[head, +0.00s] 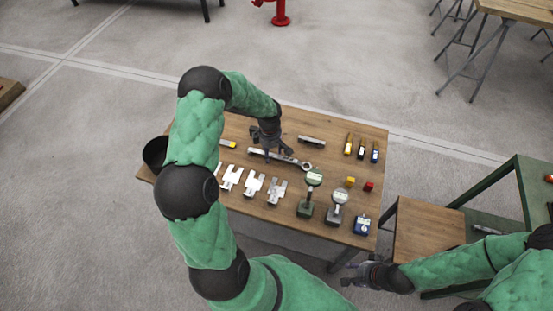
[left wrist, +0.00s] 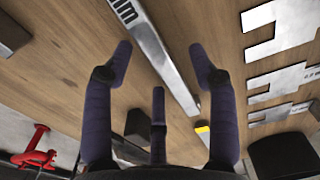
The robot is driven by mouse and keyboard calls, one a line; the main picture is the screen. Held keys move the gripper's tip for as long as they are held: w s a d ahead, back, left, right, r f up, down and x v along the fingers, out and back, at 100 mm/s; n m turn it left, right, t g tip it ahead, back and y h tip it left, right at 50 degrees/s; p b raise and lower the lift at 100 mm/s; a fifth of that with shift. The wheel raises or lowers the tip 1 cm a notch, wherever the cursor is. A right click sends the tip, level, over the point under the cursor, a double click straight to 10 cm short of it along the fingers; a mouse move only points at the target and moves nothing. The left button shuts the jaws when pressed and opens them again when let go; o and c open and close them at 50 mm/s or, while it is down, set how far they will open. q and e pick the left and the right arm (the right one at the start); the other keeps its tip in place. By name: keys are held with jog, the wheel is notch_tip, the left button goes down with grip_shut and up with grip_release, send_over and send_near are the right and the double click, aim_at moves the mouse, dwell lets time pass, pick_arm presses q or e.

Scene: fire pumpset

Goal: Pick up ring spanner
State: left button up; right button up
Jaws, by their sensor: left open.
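The ring spanner (head: 288,159) is a long silver tool lying on the wooden table, its ring end to the right in the head view. My left gripper (head: 270,150) is just above its left part and hides some of it. In the left wrist view a silver bar marked "mm", seemingly the spanner (left wrist: 160,50), runs slantwise between the spread dark fingers of my left gripper (left wrist: 160,75). The gripper is open, and no finger is clearly touching the bar. My right gripper (head: 365,276) is low, beside the table's front right corner; its jaws are too small to read.
Silver gauges (head: 253,184) lie in a row in front of the spanner. Dial instruments (head: 337,207) stand at the front right. Another small bar (head: 311,140) lies behind the spanner. A black bin (head: 155,152) is at the left edge. Bare wood shows right of the ring end.

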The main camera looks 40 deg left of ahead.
pick_arm(q)
jog(key=shift+f, duration=0.55)
grip_shut()
jog(key=shift+r, duration=0.1)
notch_tip(320, 180, up, 10)
jog(key=p, duration=0.3)
jog(key=shift+w+r, duration=0.1)
notch_tip(320, 180, up, 5)
jog(key=p, duration=0.3)
dwell(1.0)
